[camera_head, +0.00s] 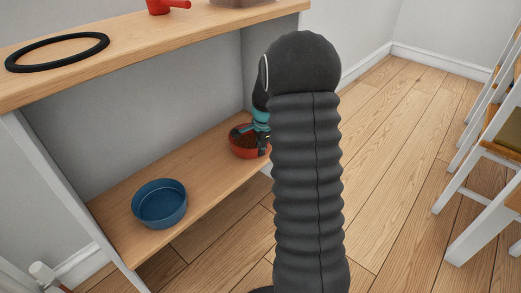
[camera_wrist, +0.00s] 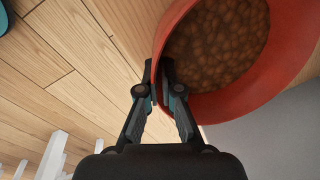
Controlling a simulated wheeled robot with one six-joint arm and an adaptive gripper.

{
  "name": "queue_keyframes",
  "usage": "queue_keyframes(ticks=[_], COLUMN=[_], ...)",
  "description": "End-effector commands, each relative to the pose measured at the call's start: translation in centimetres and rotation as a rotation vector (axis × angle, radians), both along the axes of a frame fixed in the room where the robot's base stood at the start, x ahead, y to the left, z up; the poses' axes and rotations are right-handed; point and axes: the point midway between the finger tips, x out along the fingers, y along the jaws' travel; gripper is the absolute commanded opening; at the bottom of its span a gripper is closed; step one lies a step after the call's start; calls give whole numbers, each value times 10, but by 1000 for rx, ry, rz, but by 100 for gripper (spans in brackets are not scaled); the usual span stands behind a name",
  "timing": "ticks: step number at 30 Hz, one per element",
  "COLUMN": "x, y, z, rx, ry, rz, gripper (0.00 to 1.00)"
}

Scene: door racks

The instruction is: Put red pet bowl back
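The red pet bowl (camera_head: 240,150), filled with brown kibble, is at the right end of the lower wooden shelf, partly hidden behind my arm. I cannot tell whether it rests on the shelf or is slightly above it. It fills the upper right of the wrist view (camera_wrist: 197,103). My gripper (camera_wrist: 158,72) is at the bowl's rim, one fingertip inside and one outside, close together with the wall between them. In the head view my gripper (camera_head: 261,140) is mostly hidden by my arm.
A blue bowl (camera_head: 160,205) stands on the lower shelf (camera_head: 205,180) to the left. The upper shelf (camera_head: 215,32) holds a black ring (camera_head: 58,39) and a red scoop-like item (camera_head: 166,5). White chairs (camera_head: 490,215) stand right. The floor between is clear.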

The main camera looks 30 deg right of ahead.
Motion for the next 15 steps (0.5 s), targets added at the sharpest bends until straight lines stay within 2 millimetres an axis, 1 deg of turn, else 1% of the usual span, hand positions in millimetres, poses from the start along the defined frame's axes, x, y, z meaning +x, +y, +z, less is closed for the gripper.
queue_keyframes(ticks=[5, 9, 15], x=[0, 0, 0], y=[0, 0, 0], z=[-3, -3, -2], rx=[0, 0, 0], ry=[0, 0, 0], rz=[0, 0, 0], gripper=[0, 31, 31])
